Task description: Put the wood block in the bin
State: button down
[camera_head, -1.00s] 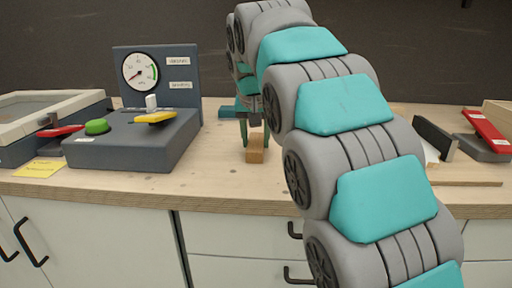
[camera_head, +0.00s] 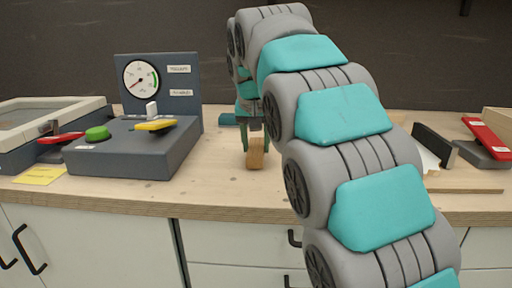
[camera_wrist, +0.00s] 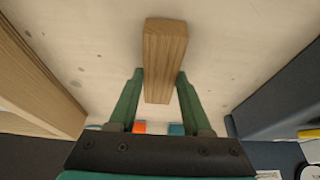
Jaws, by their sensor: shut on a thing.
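The wood block (camera_head: 257,153) is a small brown upright block over the middle of the counter. My gripper (camera_head: 256,138) is above it, shut on its upper part. In the wrist view the block (camera_wrist: 165,55) sits between the two green fingers of my gripper (camera_wrist: 160,85). I cannot tell whether the block's lower end touches the counter. A wooden-walled thing (camera_wrist: 35,75) stands at the left of the wrist view and may be the bin; my arm seems to hide it in the head view.
A dark control box (camera_head: 130,150) with a gauge, green button and yellow lever stands left of the block. A light-framed case (camera_head: 45,120) is at far left. A black plate (camera_head: 435,145) and a red-levered device (camera_head: 485,140) are at right. Bare counter lies in front.

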jog(key=shift+r, duration=1.4)
jog(key=s+d, duration=0.3)
jog(key=s, duration=0.1)
jog(key=s+d+r+b, duration=0.1)
jog(key=s+d, duration=0.2)
jog(key=s, duration=0.1)
jog(key=s+d+b, duration=0.1)
jog(key=s+d, duration=0.2)
jog(key=s, duration=0.2)
jog(key=shift+d+r, duration=0.1)
jog(key=shift+r, duration=0.15)
jog(key=shift+s, duration=0.15)
